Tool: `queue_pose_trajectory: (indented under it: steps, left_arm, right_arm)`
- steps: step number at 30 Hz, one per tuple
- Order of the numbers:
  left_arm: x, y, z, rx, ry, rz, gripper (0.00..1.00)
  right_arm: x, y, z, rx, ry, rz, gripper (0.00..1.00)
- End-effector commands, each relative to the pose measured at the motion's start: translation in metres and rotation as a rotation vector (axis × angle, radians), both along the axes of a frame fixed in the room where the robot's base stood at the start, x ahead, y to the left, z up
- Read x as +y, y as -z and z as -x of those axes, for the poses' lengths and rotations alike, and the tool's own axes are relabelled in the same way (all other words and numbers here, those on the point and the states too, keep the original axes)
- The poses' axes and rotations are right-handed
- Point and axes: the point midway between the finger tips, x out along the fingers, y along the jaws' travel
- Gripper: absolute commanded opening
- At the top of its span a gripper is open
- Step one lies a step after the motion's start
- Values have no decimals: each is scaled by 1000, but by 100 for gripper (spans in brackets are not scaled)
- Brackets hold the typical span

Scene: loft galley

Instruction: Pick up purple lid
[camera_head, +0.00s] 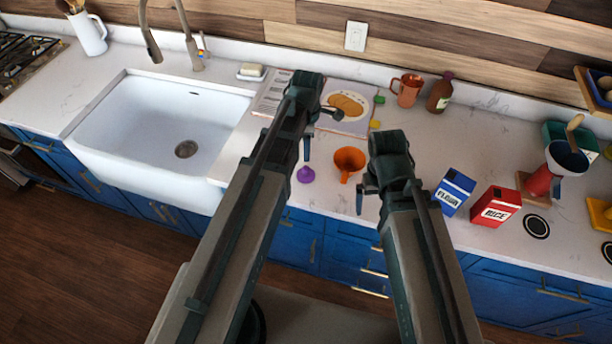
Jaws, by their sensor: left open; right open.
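The small purple lid (305,175) lies on the white counter near its front edge, between my two arms and left of an orange funnel-like cup (349,162). My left gripper (318,137) is open and empty. It is above the counter, with one blue finger just above the lid in the picture; I see no contact.
An open cookbook (345,121) lies behind the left gripper. A flour box (454,191) and a red rice box (496,206) stand right of the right gripper. A copper mug (407,90) and brown bottle (440,93) stand at the back. The white sink (120,122) is at left.

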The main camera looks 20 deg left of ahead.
Motion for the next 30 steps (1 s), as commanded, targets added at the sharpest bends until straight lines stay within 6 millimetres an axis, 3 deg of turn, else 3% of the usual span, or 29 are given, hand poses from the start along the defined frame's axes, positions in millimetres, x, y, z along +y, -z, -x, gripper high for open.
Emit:
queue_pose_trajectory:
  steps: [1,10,23,30]
  left_arm:
    - [0,15,0,0,0,0,64]
    - [0,56,0,0,1,0,64]
    - [1,68,0,0,1,0,64]
    - [4,94,1,0,1,0,64]
  right_arm:
    - [0,15,0,0,-2,0,100]
    - [0,56,0,0,-8,2,100]
    - [0,68,0,0,-7,2,100]
    - [0,94,0,0,-6,2,100]
